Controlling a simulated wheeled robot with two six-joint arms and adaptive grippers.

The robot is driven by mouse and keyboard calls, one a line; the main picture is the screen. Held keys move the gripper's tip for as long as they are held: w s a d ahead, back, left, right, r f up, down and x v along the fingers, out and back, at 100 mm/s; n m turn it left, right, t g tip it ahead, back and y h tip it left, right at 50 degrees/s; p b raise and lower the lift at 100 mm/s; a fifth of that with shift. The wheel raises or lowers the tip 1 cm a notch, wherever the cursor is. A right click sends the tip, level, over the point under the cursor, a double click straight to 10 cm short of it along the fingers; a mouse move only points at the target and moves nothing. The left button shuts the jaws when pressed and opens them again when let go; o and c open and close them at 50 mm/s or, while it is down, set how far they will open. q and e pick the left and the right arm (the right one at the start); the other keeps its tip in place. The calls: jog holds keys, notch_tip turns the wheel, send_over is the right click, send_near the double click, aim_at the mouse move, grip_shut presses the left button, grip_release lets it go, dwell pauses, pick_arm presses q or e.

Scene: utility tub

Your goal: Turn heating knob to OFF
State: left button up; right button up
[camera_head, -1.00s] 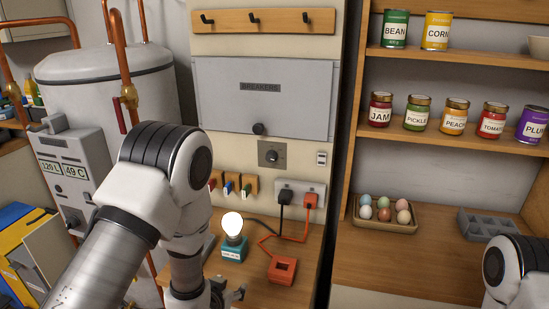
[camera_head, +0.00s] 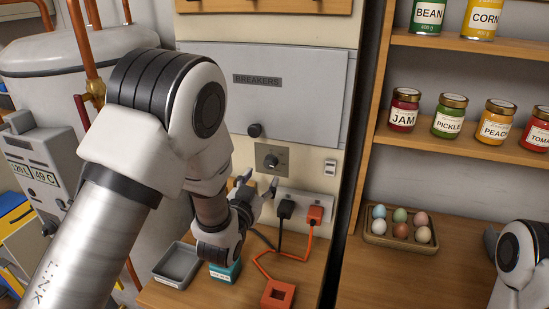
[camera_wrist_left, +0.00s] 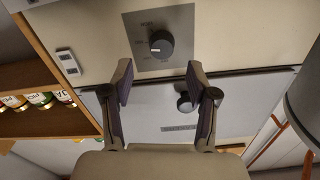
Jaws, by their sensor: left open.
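The dark round knob (camera_head: 271,161) sits on a square grey plate (camera_head: 283,150) below the breaker panel. It also shows in the left wrist view as a black knob (camera_wrist_left: 161,44) with a pale pointer mark. The small labels around it are too blurred to read. My left gripper (camera_head: 259,183) is open and empty, just below the knob and in front of the wall. In the left wrist view its two fingers (camera_wrist_left: 159,70) point towards the plate, with the knob beyond the gap between the tips. They appear apart from the knob.
The breaker panel (camera_head: 320,88) with its own round knob (camera_head: 255,130) is above. Black and orange plugs (camera_head: 315,214) sit in a socket beside my left gripper.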

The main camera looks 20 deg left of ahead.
aim_at(269, 165)
pick_arm(q)
jog(key=shift+w+r+p, duration=0.6)
jog(key=shift+w+r, duration=0.05)
jog(key=shift+w, duration=0.15)
jog(key=w, duration=0.2)
jog(key=w+f+p, duration=0.1)
jog(key=w, duration=0.1)
jog(key=shift+w, duration=0.45)
jog(key=shift+s+r, duration=0.15)
jog(key=shift+s, duration=0.15)
grip_shut()
pick_arm(e)
jog(key=r, duration=0.1)
jog(key=s+r, duration=0.1)
jog(key=shift+r, duration=0.35)
